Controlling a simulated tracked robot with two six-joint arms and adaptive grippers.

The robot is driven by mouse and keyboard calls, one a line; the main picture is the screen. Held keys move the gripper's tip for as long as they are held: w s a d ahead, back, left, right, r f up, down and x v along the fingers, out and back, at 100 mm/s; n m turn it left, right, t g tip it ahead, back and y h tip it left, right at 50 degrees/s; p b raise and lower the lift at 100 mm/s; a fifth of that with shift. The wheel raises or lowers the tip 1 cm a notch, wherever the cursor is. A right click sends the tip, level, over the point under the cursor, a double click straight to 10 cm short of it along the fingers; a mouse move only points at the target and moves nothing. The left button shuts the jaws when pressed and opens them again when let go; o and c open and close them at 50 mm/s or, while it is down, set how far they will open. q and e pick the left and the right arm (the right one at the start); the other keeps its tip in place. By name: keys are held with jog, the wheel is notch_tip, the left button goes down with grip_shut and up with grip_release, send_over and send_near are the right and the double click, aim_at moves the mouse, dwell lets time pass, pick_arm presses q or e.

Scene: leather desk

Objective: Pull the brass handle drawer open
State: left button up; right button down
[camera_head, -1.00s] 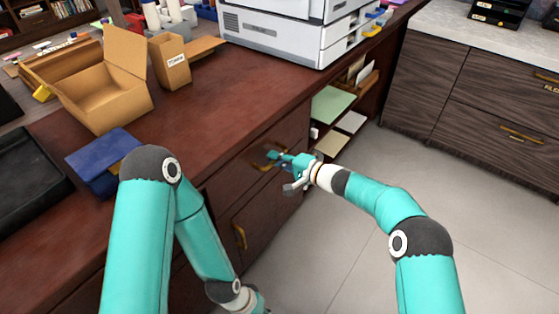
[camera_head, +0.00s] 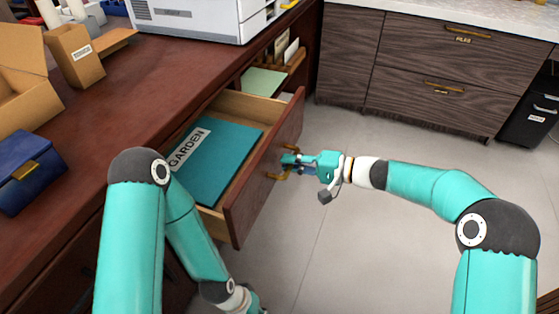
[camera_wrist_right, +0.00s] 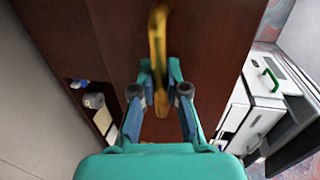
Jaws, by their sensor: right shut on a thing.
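The wooden drawer (camera_head: 262,178) in the desk stands well open in the head view. A teal folder labelled GARDEN (camera_head: 215,158) lies inside it. My right gripper (camera_head: 288,161) is at the drawer front, shut on the curved brass handle (camera_head: 272,175). In the right wrist view the brass handle (camera_wrist_right: 158,45) runs between the two fingers of the right gripper (camera_wrist_right: 160,92). My left arm reaches down at the left of the head view, and its gripper is at or below the bottom edge, its fingers not visible.
A blue box (camera_head: 28,172) and open cardboard boxes (camera_head: 22,80) stand on the desktop (camera_head: 110,120). A white printer (camera_head: 195,20) is at the back. Open shelves (camera_head: 262,82) lie beyond the drawer. Clear floor (camera_head: 345,235) lies right of the drawer.

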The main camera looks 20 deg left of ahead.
jog(key=d+b, duration=0.1)
jog(key=d, duration=0.6)
jog(key=shift+s+f, duration=0.15)
jog(key=shift+s, duration=0.15)
jog(key=c, duration=1.2)
grip_release()
jog(key=shift+w+a, duration=0.1)
jog(key=v, duration=1.2)
jog(key=shift+f, duration=0.1)
